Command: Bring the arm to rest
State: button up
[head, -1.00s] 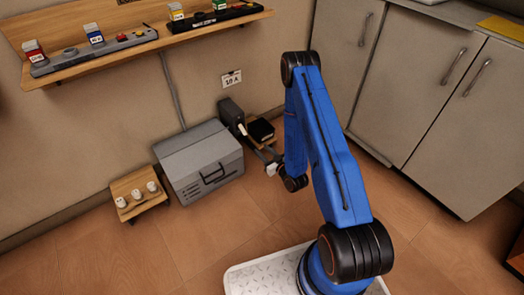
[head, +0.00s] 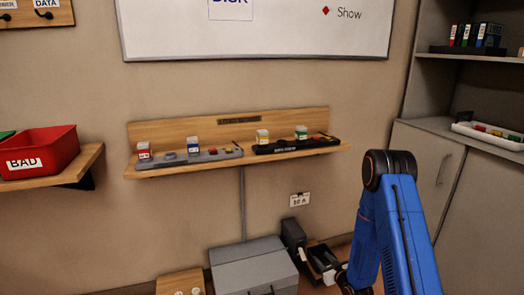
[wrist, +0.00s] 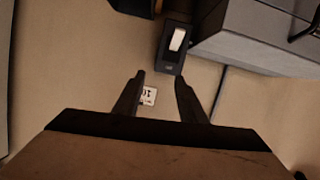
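My blue arm (head: 400,235) rises at the right of the head view and bends down at a black elbow joint. Its lower end runs out of the bottom edge, so my gripper is mostly cut off there. In the wrist view my gripper (wrist: 161,88) shows two dark fingers spread apart with nothing between them. A dark upright device (wrist: 174,45) with a white strip is beyond the fingertips.
A grey box (head: 252,268) stands by the wall, beside the dark device (head: 294,240) and an open-topped box (head: 325,262). A wooden shelf (head: 165,172) holds coloured blocks. A red BAD bin (head: 40,150) is left. Grey cabinets (head: 428,160) stand right.

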jog(key=s+d+r+m+g+h, duration=0.1)
jog(key=s+r, duration=0.3)
jog(key=r, duration=0.5)
jog(key=s+d+r+g+h, duration=0.1)
jog(key=s+r+g+h, duration=0.15)
jog(key=r, duration=0.75)
jog(key=s+d+r+m+g+h, duration=0.15)
jog(key=s+r, duration=0.25)
jog(key=r, duration=0.5)
jog(key=s+r+g, duration=0.1)
jog(key=s+r, duration=0.3)
jog(key=s, duration=0.8)
jog(key=s+a+r+m+g, duration=0.1)
jog(key=s+r, duration=0.3)
jog(key=s, duration=0.9)
jog(key=s+a+r+m+g+y, duration=0.1)
jog(key=s+r, duration=0.3)
jog(key=s, duration=0.8)
jog(key=shift+s+a+r+g, duration=0.2)
jog(key=shift+r+g, duration=0.1)
jog(key=shift+g, duration=0.2)
